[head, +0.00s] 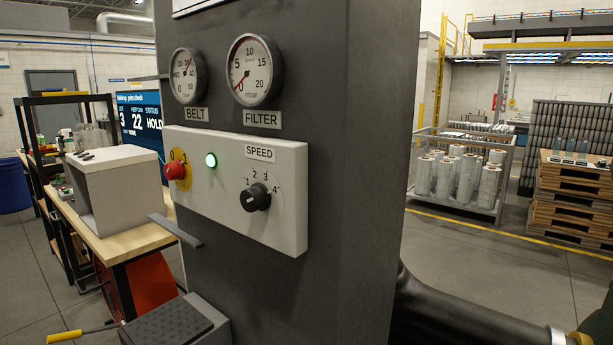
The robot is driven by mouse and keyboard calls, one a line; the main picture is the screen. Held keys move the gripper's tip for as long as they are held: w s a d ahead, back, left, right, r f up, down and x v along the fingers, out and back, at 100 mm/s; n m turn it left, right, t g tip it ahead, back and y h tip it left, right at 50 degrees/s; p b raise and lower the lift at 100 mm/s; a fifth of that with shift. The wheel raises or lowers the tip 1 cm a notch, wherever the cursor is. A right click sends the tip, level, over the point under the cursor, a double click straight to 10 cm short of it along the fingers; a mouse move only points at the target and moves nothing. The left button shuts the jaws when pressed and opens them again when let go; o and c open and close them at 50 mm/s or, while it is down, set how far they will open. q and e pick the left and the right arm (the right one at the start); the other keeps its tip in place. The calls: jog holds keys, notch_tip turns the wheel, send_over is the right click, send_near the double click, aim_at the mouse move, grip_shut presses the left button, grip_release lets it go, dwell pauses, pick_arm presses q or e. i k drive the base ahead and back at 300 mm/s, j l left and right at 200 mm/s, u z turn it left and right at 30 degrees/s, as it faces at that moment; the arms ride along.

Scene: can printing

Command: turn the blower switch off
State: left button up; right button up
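No switch labelled as the blower's shows in the head view. A light grey control panel (225,215) is fixed to a dark grey machine cabinet (345,130). On the panel are a red mushroom button (175,171) on a yellow plate, a lit green lamp (211,160) and a black rotary knob (256,197) under a SPEED label, with marks 1 to 4. I cannot tell surely which mark the knob points at. Above are a BELT gauge (188,76) and a FILTER gauge (255,70). Neither gripper is in view.
A thick black duct (450,312) runs from the cabinet's lower right. A workbench (125,241) with a grey box (112,190) stands at left, before a screen (140,118) reading HOLD. A cage of wrapped rolls (460,175) and stacked pallets (572,208) stand at right. Floor between is clear.

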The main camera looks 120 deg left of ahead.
aim_at(175, 170)
jog(key=u, duration=0.4)
jog(key=l+u, duration=0.1)
jog(key=u, duration=0.65)
jog(key=l+u, duration=0.15)
jog(key=u, duration=0.7)
jog(key=j+u, duration=0.1)
jog(key=u, duration=0.85)
jog(key=i+u, duration=0.1)
jog(key=u, duration=1.3)
